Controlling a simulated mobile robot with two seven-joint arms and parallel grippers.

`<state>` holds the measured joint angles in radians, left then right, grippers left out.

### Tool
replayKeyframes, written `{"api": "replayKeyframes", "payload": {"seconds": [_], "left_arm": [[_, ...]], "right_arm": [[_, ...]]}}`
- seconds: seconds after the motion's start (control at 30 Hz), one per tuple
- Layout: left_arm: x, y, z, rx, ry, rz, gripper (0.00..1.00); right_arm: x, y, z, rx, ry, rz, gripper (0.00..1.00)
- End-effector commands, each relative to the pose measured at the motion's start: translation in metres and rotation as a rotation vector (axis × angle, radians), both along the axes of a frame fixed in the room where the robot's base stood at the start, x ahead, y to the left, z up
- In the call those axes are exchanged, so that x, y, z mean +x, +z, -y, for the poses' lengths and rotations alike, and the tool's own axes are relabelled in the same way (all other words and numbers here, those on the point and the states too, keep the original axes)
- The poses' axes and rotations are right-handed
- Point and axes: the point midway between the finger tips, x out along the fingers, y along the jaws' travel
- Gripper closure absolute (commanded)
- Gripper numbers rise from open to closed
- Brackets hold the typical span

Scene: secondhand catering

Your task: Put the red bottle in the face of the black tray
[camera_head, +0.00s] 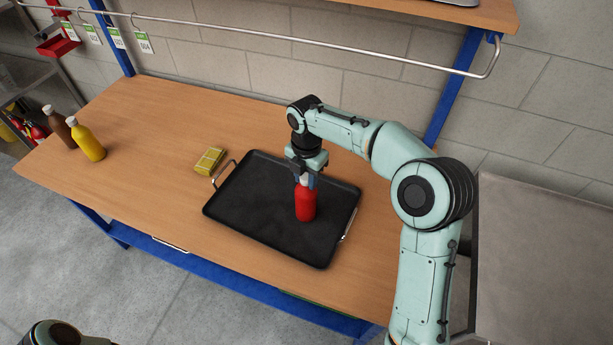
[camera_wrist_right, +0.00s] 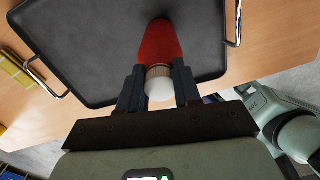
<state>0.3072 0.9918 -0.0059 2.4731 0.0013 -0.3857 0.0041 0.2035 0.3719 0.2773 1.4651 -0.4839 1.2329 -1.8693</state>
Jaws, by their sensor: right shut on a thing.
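The red bottle (camera_head: 305,203) is upright over the black tray (camera_head: 250,207), right of the tray's middle. It has a white cap, and I cannot tell whether its base touches the tray. My right gripper (camera_head: 305,179) is shut on the bottle's top from above. In the right wrist view, the two fingers (camera_wrist_right: 160,90) stand on either side of the neck of the red bottle (camera_wrist_right: 160,43), with the black tray (camera_wrist_right: 100,50) behind it.
The tray lies on a wooden table (camera_head: 140,130) and has metal handles. A yellow box (camera_head: 209,160) sits beside its left handle. A yellow bottle (camera_head: 87,142) and a brown bottle (camera_head: 57,125) stand at the far left. A metal rail (camera_head: 300,39) runs along the back wall.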

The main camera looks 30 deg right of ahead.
Motion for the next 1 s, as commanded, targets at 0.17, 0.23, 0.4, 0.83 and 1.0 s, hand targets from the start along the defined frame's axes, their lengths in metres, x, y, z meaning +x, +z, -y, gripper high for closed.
{"api": "replayKeyframes", "payload": {"seconds": [0.17,0.23,0.4,0.83,1.0], "left_arm": [[0.000,0.000,0.000,0.000,0.000,0.000,0.57],[0.000,0.000,0.000,0.000,0.000,0.000,0.57],[0.000,0.000,0.000,0.000,0.000,0.000,0.57],[0.005,0.006,0.000,0.000,0.000,0.006,0.57],[0.013,0.016,0.000,0.000,0.000,0.014,0.57]], "right_arm": [[0.000,0.001,0.000,0.000,0.000,0.001,1.00],[0.000,-0.002,0.000,0.000,0.000,0.001,1.00],[0.000,-0.001,0.000,0.000,0.000,0.001,0.41],[0.002,0.024,0.000,-0.001,-0.002,0.006,0.41],[0.002,0.063,0.000,0.000,0.000,0.008,0.41]]}}
